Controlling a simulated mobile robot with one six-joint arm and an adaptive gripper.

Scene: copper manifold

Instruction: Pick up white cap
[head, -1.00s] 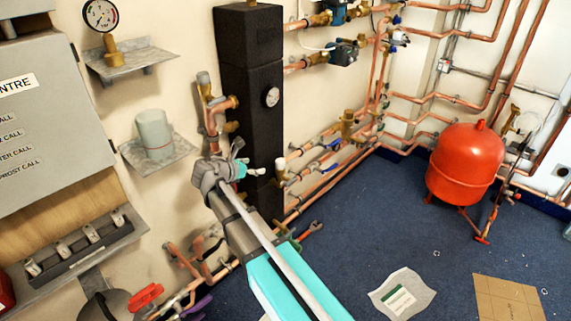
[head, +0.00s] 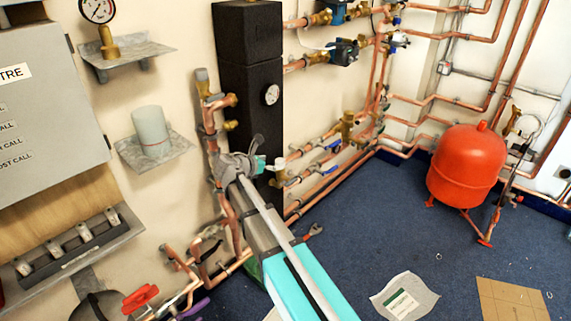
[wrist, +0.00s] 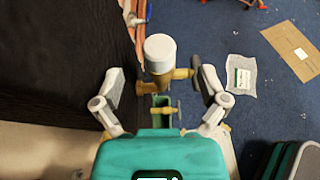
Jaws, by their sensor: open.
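A white cap (wrist: 160,48) sits on top of a brass valve fitting (wrist: 158,80) in the wrist view. My gripper (wrist: 162,84) is open, with one finger on each side of the fitting. The cap lies between the fingers and slightly beyond their tips, with gaps on both sides. In the head view my gripper (head: 262,160) is in front of the lower black column. A small white piece (head: 279,163) shows just right of it and appears to be the same cap. Part of the fitting there is hidden by my gripper.
The black column (head: 248,90) stands close to my gripper. Copper pipes with valves run along the wall. A shelf (head: 178,145) carries a grey-white cylinder (head: 150,128). A red tank (head: 465,170) stands on the blue floor, with cardboard (head: 512,300) in front.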

